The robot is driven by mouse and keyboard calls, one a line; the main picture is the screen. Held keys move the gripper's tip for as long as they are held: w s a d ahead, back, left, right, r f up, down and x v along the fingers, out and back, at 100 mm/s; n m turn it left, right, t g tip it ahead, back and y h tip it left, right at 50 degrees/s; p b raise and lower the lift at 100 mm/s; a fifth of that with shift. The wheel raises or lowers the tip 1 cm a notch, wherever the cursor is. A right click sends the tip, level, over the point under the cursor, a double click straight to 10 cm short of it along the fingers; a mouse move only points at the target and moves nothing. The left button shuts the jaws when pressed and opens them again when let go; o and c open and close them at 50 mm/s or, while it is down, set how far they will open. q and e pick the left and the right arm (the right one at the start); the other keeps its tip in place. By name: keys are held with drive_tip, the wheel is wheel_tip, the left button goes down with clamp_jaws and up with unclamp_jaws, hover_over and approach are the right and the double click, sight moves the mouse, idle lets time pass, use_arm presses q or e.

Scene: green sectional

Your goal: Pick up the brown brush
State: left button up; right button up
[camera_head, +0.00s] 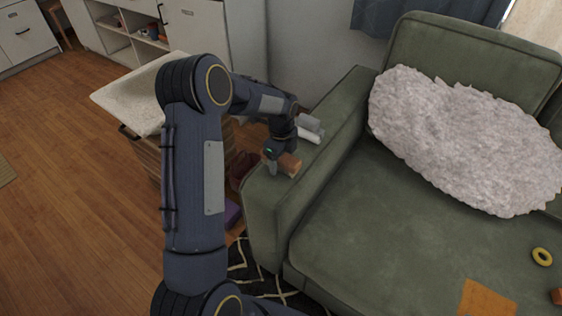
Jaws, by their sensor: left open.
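The brown brush (289,164) appears as a small brown block shape on the near end of the green sofa's left armrest (300,187). My left arm reaches in over the floor, and my left gripper (275,164) points down at the brush. The gripper is open, with a finger in front of the brush's left end. The far finger is hidden, so I cannot tell whether the brush lies between the fingers or whether they touch it. My right gripper is out of view.
Grey and white items (310,129) lie farther back on the armrest. A fluffy white cushion (465,135) leans on the sofa. A yellow ring (542,257) and an orange cloth (487,299) lie on the seat.

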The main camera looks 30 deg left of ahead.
use_arm(q)
drive_tip(key=shift+f, duration=0.15)
drive_tip(key=c, duration=1.1)
drive_tip(key=shift+r, duration=0.7)
drive_tip(key=s+d+r+p, duration=0.1)
drive_tip(key=s+d+r, duration=0.5)
drive_tip(key=s+r, duration=0.5)
drive_tip(key=shift+s+d+r, duration=0.35)
drive_tip(key=shift+s, duration=0.35)
